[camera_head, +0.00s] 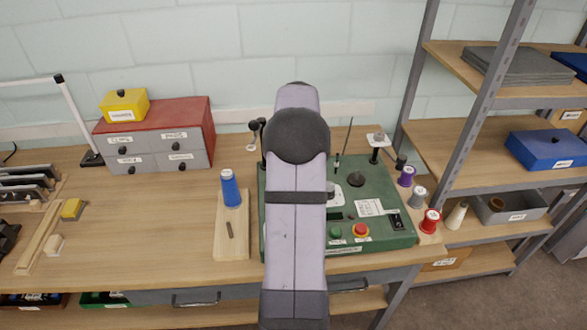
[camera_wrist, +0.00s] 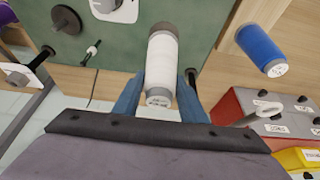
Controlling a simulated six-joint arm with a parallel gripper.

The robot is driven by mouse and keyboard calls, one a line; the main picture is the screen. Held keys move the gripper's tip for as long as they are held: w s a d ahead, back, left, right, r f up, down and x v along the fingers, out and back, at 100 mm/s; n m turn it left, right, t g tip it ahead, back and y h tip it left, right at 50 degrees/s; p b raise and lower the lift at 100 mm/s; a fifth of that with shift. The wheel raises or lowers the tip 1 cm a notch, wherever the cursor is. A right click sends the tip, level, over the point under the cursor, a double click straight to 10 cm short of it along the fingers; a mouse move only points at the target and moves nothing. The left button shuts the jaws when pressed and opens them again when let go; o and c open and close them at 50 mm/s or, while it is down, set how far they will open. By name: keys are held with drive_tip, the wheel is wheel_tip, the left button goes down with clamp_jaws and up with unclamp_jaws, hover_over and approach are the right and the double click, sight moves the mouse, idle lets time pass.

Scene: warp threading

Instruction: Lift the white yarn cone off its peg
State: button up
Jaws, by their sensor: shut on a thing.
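The white yarn cone (camera_wrist: 162,65) is between the two blue fingers of my gripper (camera_wrist: 161,88) in the wrist view. The fingers are shut on its sides. Its grey end with a printed label faces the camera, and a dark rim shows at its far end. No peg is visible under the cone in this view, and I cannot tell how high it is held. In the head view my own arm hides the cone and the gripper. A wooden board (camera_head: 232,248) left of my arm carries a blue yarn cone (camera_head: 230,188) and a short dark peg (camera_head: 230,230).
The green machine (camera_head: 375,185) lies beneath and right of my arm. A red-topped drawer unit (camera_head: 158,137) stands back left.

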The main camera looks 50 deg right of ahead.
wheel_tip(320, 180, up, 6)
drive_tip(key=p, duration=0.4)
drive_tip(key=shift+r+p, duration=0.25)
drive_tip(key=shift+p, duration=0.15)
